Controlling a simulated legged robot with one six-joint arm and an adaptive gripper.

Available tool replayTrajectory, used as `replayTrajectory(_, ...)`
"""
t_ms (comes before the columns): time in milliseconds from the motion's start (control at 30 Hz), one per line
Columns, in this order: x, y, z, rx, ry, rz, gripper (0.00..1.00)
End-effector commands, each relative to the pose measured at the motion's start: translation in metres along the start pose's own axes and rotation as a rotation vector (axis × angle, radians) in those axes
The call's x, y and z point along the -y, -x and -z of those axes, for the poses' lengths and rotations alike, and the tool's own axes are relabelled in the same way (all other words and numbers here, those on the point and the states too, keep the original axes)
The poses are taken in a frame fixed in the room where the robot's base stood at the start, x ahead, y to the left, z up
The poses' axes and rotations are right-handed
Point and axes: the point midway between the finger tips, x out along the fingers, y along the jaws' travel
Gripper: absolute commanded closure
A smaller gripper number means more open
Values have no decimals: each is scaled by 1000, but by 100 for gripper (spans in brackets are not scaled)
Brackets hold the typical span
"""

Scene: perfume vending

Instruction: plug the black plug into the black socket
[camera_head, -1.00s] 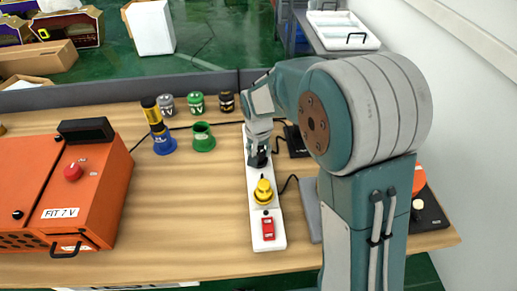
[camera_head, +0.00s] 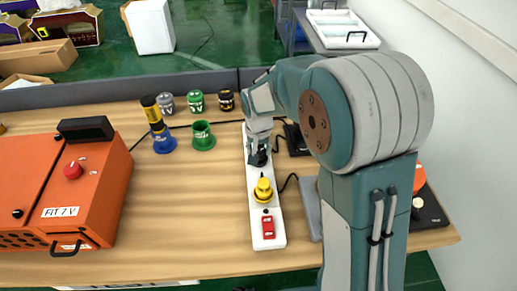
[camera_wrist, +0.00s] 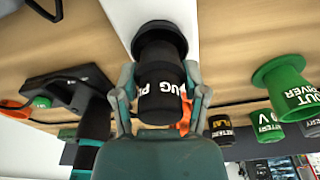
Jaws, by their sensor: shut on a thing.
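The black plug (camera_wrist: 160,88) with white lettering is held between the two fingers of my gripper (camera_wrist: 160,105), which is shut on it. In the wrist view the plug's far end meets the wide black ring of the black socket (camera_wrist: 160,32) on the white strip (camera_wrist: 118,14). The two look lined up, but I cannot tell how deep the plug sits. In the head view my gripper (camera_head: 259,150) is over the upper part of the white strip (camera_head: 263,228), with the black plug (camera_head: 258,160) below it; the socket is mostly hidden there.
A yellow plug (camera_head: 263,189) and a red switch (camera_head: 268,227) are nearer on the strip. A green holder (camera_head: 203,138), a blue holder (camera_head: 164,145) and small jars stand to the left. An orange box (camera_head: 100,190) is at far left.

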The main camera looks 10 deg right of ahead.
Motion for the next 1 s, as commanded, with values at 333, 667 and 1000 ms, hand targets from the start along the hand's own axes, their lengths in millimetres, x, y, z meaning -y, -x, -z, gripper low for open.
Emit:
replayTrajectory(333, 0, -1, 0, 0, 0, 0, 96)
replayTrajectory(667, 0, -7, -1, 0, 0, 0, 96)
replayTrajectory(1000, 0, -8, -1, 0, 0, 0, 96)
